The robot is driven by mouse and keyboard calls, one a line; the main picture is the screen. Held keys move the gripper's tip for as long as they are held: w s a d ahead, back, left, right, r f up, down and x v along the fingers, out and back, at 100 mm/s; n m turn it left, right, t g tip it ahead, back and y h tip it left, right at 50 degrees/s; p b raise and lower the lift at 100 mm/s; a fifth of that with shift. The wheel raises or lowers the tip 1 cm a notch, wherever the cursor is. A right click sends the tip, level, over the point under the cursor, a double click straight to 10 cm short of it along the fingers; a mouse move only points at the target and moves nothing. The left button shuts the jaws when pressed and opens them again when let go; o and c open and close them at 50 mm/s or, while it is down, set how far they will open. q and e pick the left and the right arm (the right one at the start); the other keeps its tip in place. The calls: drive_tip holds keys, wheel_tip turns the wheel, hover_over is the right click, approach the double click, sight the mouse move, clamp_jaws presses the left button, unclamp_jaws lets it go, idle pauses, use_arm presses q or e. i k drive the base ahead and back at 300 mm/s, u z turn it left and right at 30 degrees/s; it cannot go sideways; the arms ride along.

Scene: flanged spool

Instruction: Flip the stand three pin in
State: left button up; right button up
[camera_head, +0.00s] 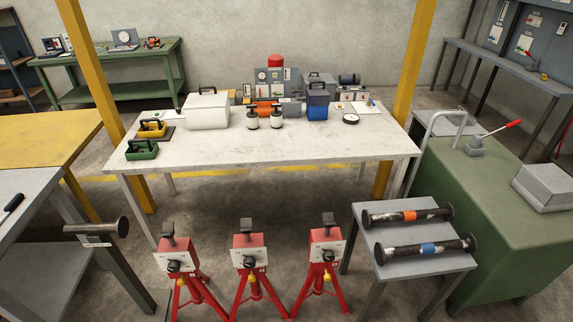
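Three red stands on tripod legs stand in a row at the bottom: the left stand (185,273), the middle stand (238,258) and the right stand (333,237). Each has a pale front plate with a black round knob, and a dark block on top. The right stand's knob (328,255) faces me. The numbers on the plates are too small to read, so I cannot tell which is stand three, nor how far any pin sits in. Neither of my grippers shows.
A small grey table (372,215) at the right holds two flanged spools, one orange-banded (408,216) and one blue-banded (428,249). A dark flanged bar (95,228) is at the left. Behind stands a white-topped workbench (270,155) with equipment. A green cabinet (480,210) is at the right.

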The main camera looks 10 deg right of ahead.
sight(327, 278)
drive_tip(key=z, duration=0.5)
drive_tip(key=k, duration=0.35)
drive_tip(key=z, duration=0.35)
drive_tip(key=i, duration=0.5)
